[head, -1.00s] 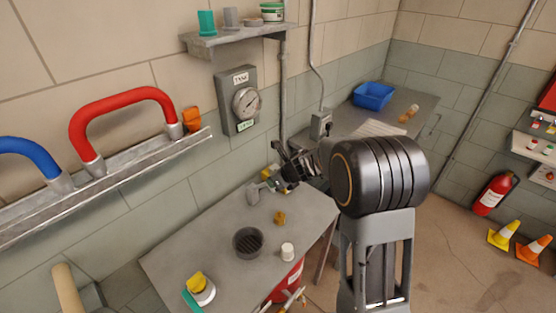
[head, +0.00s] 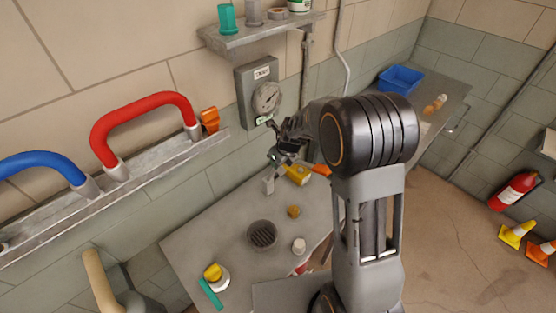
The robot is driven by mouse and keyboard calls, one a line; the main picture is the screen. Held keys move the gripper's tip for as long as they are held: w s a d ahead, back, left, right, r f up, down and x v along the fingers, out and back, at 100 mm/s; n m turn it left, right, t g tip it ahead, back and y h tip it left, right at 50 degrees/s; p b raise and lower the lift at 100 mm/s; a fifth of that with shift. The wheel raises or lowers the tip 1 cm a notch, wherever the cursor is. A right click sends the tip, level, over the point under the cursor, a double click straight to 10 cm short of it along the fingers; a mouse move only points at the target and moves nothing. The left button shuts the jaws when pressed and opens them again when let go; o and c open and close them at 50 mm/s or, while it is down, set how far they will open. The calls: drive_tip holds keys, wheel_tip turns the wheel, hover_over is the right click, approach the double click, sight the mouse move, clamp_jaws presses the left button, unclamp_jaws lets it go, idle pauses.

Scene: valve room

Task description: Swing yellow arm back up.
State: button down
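No lever that is plainly a yellow arm shows in the head view. A pale yellow-tan bar (head: 99,284) stands at the lower left and leans on or joins a grey-green body; its lower end is cut off, and I cannot tell if it is the arm meant. A red U-shaped handle (head: 139,106) and a blue handle (head: 42,160) stand up from a grey rail (head: 160,170). My gripper (head: 283,152) is over the back of the bench, far right of these handles. It is small and dark, and its finger gap is unclear.
The grey bench (head: 215,235) bears a round drain (head: 262,235), a yellow item (head: 298,175), a white-and-yellow item (head: 215,275) and a white cup (head: 298,245). A gauge box (head: 259,95) is on the wall behind my gripper.

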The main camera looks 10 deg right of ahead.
idle(0.3)
drive_tip(key=c, duration=0.9)
unclamp_jaws()
drive_tip(key=shift+r, duration=0.1)
drive_tip(key=v, duration=1.3)
drive_tip(key=shift+s+d+r, duration=0.1)
drive_tip(key=shift+d+r, duration=0.05)
drive_tip(key=shift+r, duration=0.1)
